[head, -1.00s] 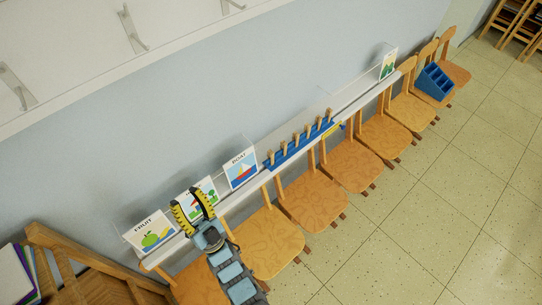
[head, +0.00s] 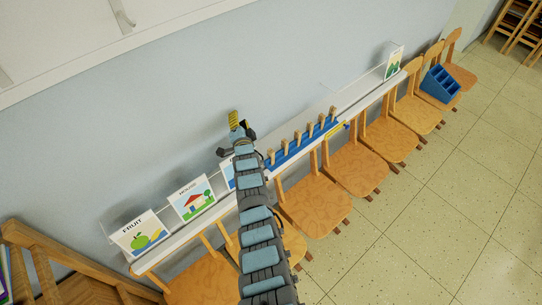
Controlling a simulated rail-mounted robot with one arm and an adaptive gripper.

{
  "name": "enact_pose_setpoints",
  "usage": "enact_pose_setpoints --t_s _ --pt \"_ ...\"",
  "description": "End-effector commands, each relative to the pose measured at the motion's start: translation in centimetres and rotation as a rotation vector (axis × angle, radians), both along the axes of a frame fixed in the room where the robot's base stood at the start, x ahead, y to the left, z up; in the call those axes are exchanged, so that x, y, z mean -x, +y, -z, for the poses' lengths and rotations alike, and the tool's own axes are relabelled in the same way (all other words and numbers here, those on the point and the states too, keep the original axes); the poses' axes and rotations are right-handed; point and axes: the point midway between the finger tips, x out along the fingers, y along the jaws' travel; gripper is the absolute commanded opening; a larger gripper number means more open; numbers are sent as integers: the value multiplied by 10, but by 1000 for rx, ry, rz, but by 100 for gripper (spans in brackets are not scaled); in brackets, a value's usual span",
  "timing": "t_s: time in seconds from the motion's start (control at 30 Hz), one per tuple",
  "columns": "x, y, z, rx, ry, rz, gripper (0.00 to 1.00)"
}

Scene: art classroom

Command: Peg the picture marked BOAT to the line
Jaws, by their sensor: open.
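The BOAT picture (head: 226,175) stands on the narrow white ledge, mostly hidden behind my arm; only its left strip shows. My gripper (head: 234,119), with yellow-and-black fingers, is open in front of the wall, above the BOAT picture in the view. I see nothing between its fingers, though the view of them is partly blocked. Wooden pegs (head: 297,139) stand upright in a row in a blue holder (head: 282,157) on the ledge, right of my arm. I cannot make out the line.
The HOUSE picture (head: 191,197) and FRUIT picture (head: 139,235) stand left on the ledge (head: 215,213). Another picture (head: 394,63) stands at its far right. Wooden chairs (head: 352,166) line the front; a blue bin (head: 440,85) sits on one. A white shelf (head: 70,50) hangs upper left.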

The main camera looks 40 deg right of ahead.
Motion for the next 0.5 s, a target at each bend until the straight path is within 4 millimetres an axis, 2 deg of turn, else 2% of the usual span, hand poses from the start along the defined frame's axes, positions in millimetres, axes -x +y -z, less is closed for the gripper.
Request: enact_pose_setpoints --t_s 0.03,0.3,0.5 --pt "-2 -16 4 -48 10 26 41" --pt "16 -90 34 -389 85 202 41" --pt "44 -127 54 -689 116 361 41"
